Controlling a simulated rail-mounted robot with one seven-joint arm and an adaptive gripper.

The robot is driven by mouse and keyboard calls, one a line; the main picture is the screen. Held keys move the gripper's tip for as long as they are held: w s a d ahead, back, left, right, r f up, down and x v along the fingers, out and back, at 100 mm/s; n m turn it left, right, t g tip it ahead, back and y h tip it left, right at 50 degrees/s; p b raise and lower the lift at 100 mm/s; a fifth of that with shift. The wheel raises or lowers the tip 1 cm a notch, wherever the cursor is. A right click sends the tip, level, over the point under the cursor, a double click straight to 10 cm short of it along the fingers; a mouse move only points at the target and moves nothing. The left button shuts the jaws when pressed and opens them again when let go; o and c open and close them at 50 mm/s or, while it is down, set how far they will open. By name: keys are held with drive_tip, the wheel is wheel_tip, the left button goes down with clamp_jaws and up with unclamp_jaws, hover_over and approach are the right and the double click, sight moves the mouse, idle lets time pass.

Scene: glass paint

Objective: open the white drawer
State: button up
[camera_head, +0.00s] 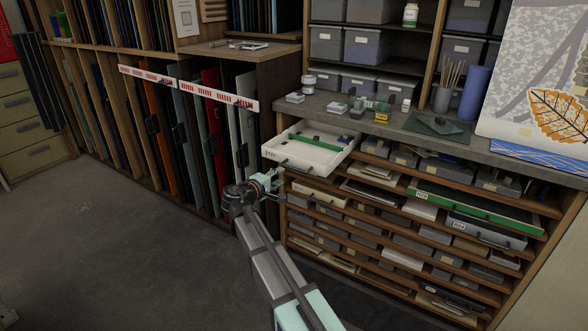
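The white drawer (303,158) is at the top left of the wooden drawer cabinet. It sticks out from the cabinet, and its inside shows, with a green strip lying in it. Its front has a small label and a dark handle (296,168). My gripper (280,176) is just in front of and below the left part of the drawer front, close to it. The fingers are small and dark here, so I cannot tell whether they touch the handle or whether they are open or shut.
The cabinet's grey top (330,117) holds small jars and boxes. A green drawer (476,207) and a grey drawer (485,231) protrude at the right. A rack of upright panels stands left, with a red-and-white strip (190,87) across it.

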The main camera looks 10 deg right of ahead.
sight(294, 168)
drive_tip(key=p+x, duration=0.1)
drive_tip(key=x, duration=1)
clamp_jaws()
